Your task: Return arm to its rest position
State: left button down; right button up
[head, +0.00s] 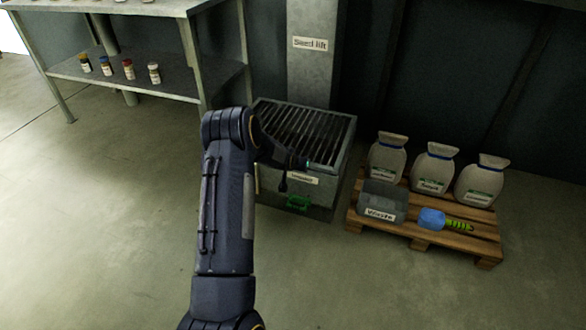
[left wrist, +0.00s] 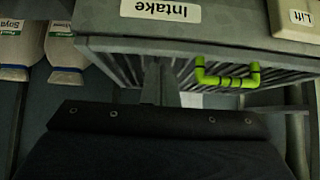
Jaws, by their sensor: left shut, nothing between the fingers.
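My left arm rises from the bottom of the head view and bends right at the elbow, over the near left corner of the intake box (head: 342,150). My left gripper (head: 284,184) hangs small and dark in front of the box's near face, shut and empty. In the left wrist view its narrow grey fingers (left wrist: 165,85) are together, below the upside-down Intake label (left wrist: 160,11). A green handle (left wrist: 228,80) is right of the fingers in that view, apart from them. It also shows low on the box front in the head view (head: 298,202). My right gripper is out of view.
A pallet (head: 428,238) at right holds three sacks (head: 433,168), a grey Waste bin (head: 382,202) and a blue scoop-like item (head: 432,219) with a green screw-like part. A metal shelf (head: 150,85) with small jars stands at upper left. Floor at left and front is clear.

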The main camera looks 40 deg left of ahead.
pick_arm(q)
jog(key=s+d+r+g+h, duration=0.1)
jog(key=s+d+r, duration=0.65)
jog(key=r, duration=0.35)
jog(key=s+d+r+h, duration=0.2)
jog(key=s+d+r, duration=0.4)
jog(key=s+r, duration=0.35)
jog(key=s+d+r+m+g+h, duration=0.1)
jog(key=s+d+r+h, duration=0.1)
jog(key=s+d, duration=0.75)
jog(key=s+d+r+m+g+h, duration=0.15)
jog(key=s+d, duration=0.45)
jog(key=s, duration=0.7)
notch_tip(320, 180, up, 36)
jog(key=p, duration=3.7)
jog(key=shift+s+a+r+n, duration=0.15)
jog(key=shift+a+r+n, duration=0.1)
jog(key=shift+n, duration=0.1)
jog(key=shift+t, duration=0.25)
